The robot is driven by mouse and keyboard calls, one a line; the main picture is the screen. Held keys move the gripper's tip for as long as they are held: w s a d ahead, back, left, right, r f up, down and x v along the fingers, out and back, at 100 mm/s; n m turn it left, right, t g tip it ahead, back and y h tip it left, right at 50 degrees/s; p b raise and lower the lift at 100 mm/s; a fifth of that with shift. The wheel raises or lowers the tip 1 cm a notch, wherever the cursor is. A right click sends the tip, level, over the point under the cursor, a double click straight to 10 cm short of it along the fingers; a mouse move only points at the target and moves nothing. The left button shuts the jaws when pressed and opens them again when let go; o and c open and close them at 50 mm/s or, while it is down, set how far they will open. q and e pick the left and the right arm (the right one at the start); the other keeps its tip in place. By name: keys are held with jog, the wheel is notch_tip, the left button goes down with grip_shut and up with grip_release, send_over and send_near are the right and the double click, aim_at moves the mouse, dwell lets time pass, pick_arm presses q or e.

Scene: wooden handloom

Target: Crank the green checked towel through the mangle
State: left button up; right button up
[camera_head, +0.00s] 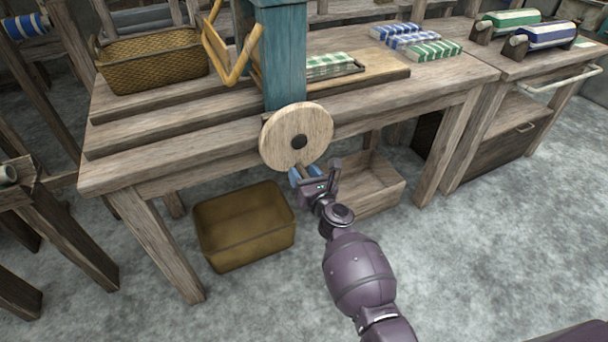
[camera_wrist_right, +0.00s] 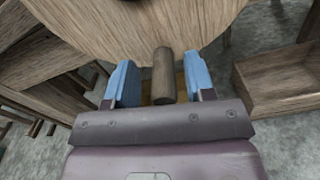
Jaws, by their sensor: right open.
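The mangle's blue-green post (camera_head: 283,60) stands at the table's front edge with a round wooden crank wheel (camera_head: 285,135) on its near side. A wooden crank handle (camera_wrist_right: 163,76) sticks out from the wheel, which also shows in the right wrist view (camera_wrist_right: 95,25). My right gripper (camera_wrist_right: 160,84) is open, its blue fingers on either side of the handle with gaps. In the head view my right gripper (camera_head: 306,176) is at the wheel's lower edge. A green checked towel (camera_head: 330,64) lies on a board right of the post. My left gripper is not in view.
A wicker basket (camera_head: 150,66) stands on the wooden table (camera_head: 170,160), left of the post. A brown bin (camera_head: 245,228) and an open wooden crate (camera_head: 372,186) are on the floor below.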

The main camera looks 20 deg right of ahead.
notch_tip(320, 180, up, 11)
jog(key=p, duration=0.6)
jog(key=shift+w, duration=0.1)
notch_tip(320, 180, up, 9)
jog(key=p, duration=0.7)
send_over(297, 131)
jog(key=s, duration=0.4)
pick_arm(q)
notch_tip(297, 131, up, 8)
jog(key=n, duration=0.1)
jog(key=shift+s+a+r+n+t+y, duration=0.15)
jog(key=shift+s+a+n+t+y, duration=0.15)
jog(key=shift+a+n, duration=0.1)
pick_arm(e)
jog(key=shift+s+f, duration=0.1)
jog(key=shift+f, duration=0.1)
